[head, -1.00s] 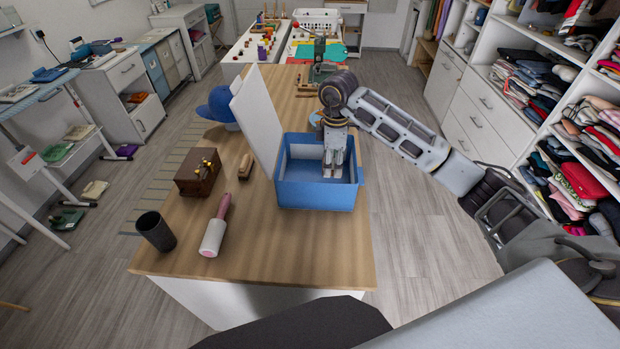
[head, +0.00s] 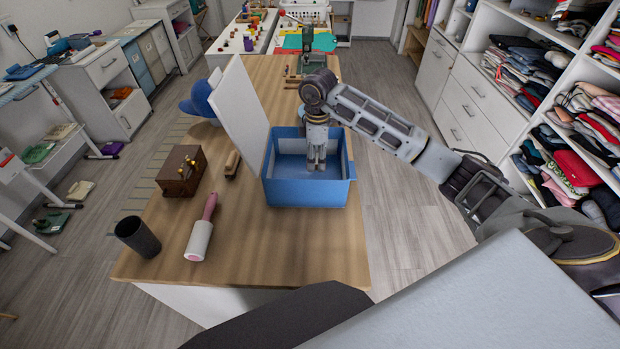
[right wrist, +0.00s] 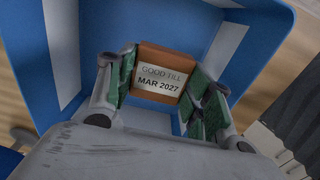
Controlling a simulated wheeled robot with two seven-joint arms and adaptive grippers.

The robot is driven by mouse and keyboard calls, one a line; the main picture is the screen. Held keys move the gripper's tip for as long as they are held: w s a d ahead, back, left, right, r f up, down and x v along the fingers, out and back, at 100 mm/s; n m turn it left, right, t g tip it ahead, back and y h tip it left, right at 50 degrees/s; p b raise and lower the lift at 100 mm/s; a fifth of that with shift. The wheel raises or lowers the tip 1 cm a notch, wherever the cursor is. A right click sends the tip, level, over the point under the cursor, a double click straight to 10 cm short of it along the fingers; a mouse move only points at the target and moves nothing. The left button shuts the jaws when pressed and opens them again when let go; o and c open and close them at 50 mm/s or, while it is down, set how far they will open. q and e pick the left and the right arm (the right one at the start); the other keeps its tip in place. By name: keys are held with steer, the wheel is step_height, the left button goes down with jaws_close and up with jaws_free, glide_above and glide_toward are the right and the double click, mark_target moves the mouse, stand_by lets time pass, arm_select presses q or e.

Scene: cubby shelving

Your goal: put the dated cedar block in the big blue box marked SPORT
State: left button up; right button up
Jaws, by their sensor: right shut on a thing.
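The blue box (head: 307,190) stands on the wooden table with its white lid panel raised on the left side. No SPORT mark can be read from here. My right gripper (head: 317,165) points down inside the box opening. In the right wrist view, my right gripper (right wrist: 170,95) is shut on the cedar block (right wrist: 161,73), a reddish-brown block with a label reading "GOOD TILL MAR 2027". The blue walls of the box surround it there. In the head view the block is hidden by the fingers. My left gripper is not in view.
On the wooden table (head: 255,255) left of the box are a brown wooden box (head: 182,171), a small brush (head: 232,163), a lint roller (head: 200,235), a dark cup (head: 138,237) and a blue cap (head: 200,98). Shelves of folded clothes stand at right.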

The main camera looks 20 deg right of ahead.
steer(key=shift+f+p, duration=0.4)
steer(key=shift+f, duration=2.55)
steer(key=shift+f, duration=0.1)
steer(key=shift+f, duration=1.8)
steer(key=shift+f, duration=0.1)
steer(key=o, duration=0.9)
